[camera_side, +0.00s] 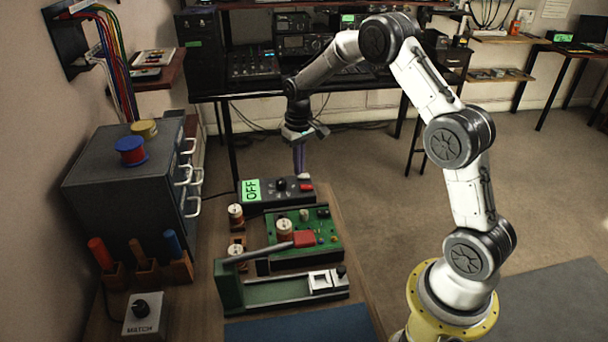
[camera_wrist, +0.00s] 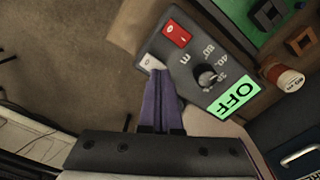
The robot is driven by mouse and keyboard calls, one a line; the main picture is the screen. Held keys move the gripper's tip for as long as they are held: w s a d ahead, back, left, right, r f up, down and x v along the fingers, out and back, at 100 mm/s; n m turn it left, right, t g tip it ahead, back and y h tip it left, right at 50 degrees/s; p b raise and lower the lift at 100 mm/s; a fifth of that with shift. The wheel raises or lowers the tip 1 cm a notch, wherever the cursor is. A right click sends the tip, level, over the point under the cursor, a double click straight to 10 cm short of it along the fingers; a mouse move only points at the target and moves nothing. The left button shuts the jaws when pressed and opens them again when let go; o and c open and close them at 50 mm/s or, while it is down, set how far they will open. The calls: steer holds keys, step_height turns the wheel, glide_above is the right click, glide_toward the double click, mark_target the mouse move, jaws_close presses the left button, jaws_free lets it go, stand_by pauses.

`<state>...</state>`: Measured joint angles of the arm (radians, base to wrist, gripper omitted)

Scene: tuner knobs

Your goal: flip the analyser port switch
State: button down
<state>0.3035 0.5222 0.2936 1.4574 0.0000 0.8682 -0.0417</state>
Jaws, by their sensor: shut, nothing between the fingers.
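The dark analyser box (camera_side: 262,200) stands at the far end of the bench, with a green display reading OFF (camera_wrist: 236,98). Its top carries a black knob (camera_wrist: 207,76) with a printed scale, a red rocker-like part (camera_wrist: 176,33) and a small white part (camera_wrist: 148,61) at the edge. I cannot tell from the pictures which of these is the port switch. My gripper (camera_side: 299,173) points down at the box's far right end, its purple fingers shut and empty. In the wrist view the fingertips (camera_wrist: 160,73) are right beside the white part; I cannot tell whether they touch it.
In front of the box are a green circuit board (camera_side: 325,238), small spools (camera_side: 236,217) and a green lever device (camera_side: 290,290). A MATCH box with a knob (camera_side: 142,313) sits front left. A grey drawer cabinet (camera_side: 125,185) stands left. Floor is open right of the bench.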

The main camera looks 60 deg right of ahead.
steer(key=shift+f, duration=0.5)
steer(key=shift+r, duration=3.6)
